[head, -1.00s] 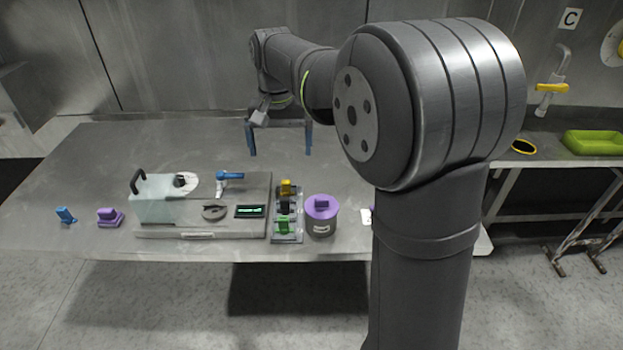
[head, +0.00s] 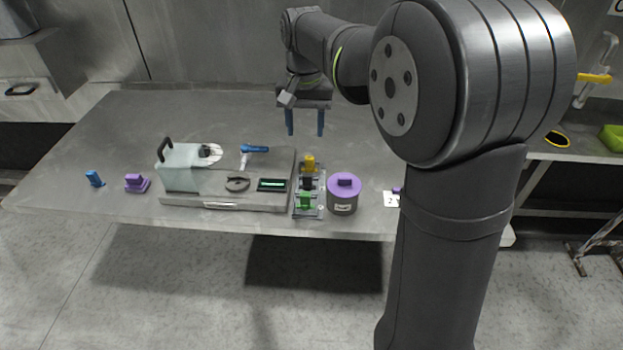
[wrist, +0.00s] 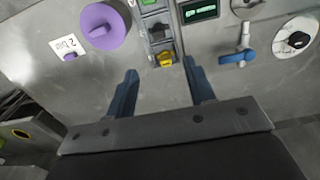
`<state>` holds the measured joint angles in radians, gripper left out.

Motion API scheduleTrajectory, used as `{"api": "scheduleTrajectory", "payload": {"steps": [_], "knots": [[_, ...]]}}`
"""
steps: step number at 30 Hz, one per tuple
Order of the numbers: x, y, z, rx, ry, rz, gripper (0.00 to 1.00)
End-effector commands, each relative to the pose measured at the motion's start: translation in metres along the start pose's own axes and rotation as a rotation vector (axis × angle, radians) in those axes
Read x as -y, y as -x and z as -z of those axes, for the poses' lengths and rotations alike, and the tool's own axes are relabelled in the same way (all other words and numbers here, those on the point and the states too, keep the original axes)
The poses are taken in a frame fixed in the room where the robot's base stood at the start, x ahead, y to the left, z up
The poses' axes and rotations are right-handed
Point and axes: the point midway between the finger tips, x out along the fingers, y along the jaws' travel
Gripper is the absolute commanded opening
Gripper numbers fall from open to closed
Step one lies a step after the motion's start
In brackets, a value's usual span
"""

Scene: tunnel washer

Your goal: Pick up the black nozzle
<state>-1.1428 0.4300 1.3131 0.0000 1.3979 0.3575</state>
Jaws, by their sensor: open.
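The black nozzle (head: 307,183) stands in a small rack (head: 320,207) on the table, between a yellow nozzle (head: 309,163) and a green nozzle (head: 305,201). In the wrist view the black nozzle (wrist: 158,31) is partly lost in the dark of the rack, beyond the yellow nozzle (wrist: 165,58). My gripper (head: 305,132) is open and empty, with its blue fingers pointing down above the table, behind the rack. In the wrist view my gripper (wrist: 160,68) has its fingertips either side of the yellow nozzle's line, apart from the black nozzle.
A grey pot with a purple lid (head: 343,182) stands close to the right of the rack. A machine base (head: 225,200) with a clear cover (head: 181,168), blue-handled valve (head: 254,149) and display lies left. Purple (head: 137,182) and blue (head: 95,178) pieces stand farther left. The table behind is clear.

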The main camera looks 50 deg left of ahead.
Motion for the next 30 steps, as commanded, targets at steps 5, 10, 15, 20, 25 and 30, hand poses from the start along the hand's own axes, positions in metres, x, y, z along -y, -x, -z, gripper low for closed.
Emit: {"api": "scheduleTrajectory", "payload": {"steps": [5, 10, 15, 20, 25, 30], "knots": [[-0.001, -0.039, -0.001, 0.005, 0.0, -0.002, 0.49], [-0.001, -0.076, -0.001, 0.005, 0.0, -0.002, 0.49], [-0.001, -0.102, 0.0, 0.003, 0.0, -0.001, 0.49], [-0.001, -0.112, 0.0, 0.002, 0.0, -0.001, 0.49], [-0.003, -0.132, 0.002, 0.004, -0.001, -0.001, 0.49], [-0.004, -0.155, 0.003, 0.003, 0.0, -0.001, 0.49]]}}
